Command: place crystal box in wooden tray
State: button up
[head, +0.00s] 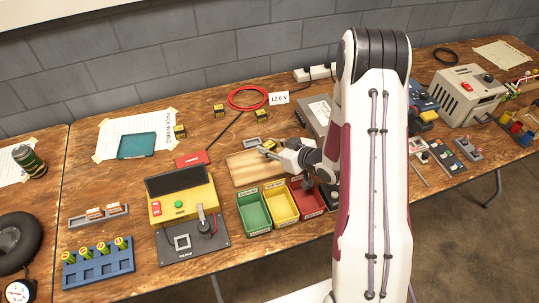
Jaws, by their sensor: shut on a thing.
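The wooden tray (238,176) is a shallow, light-wood tray in the middle of the bench, behind the coloured bins. My gripper (267,150) reaches in from the right over the tray's back right part. It is shut on a small yellowish box, which I take as the crystal box (270,144). The fingers and the small scale hide part of the box. I cannot tell whether it touches the tray or is held just above it.
Green (243,219), yellow (269,214) and red bins stand in front of the tray. A yellow tester (160,210) stands to the left. Small yellow-black boxes (219,110) and a red cable coil (247,88) lie behind. A grey unit (318,112) is right of the tray.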

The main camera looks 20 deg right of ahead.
aim_at(269, 162)
jog(key=shift+f, duration=2.05)
jog(key=shift+f, duration=0.15)
jog(key=o, duration=0.9)
jog(key=shift+s+d+r, duration=0.1)
jog(key=shift+r, duration=0.15)
jog(key=v, duration=1.1)
jog(key=shift+s+d+r, duration=0.1)
jog(key=shift+s+r, duration=0.05)
jog(key=shift+s, duration=0.2)
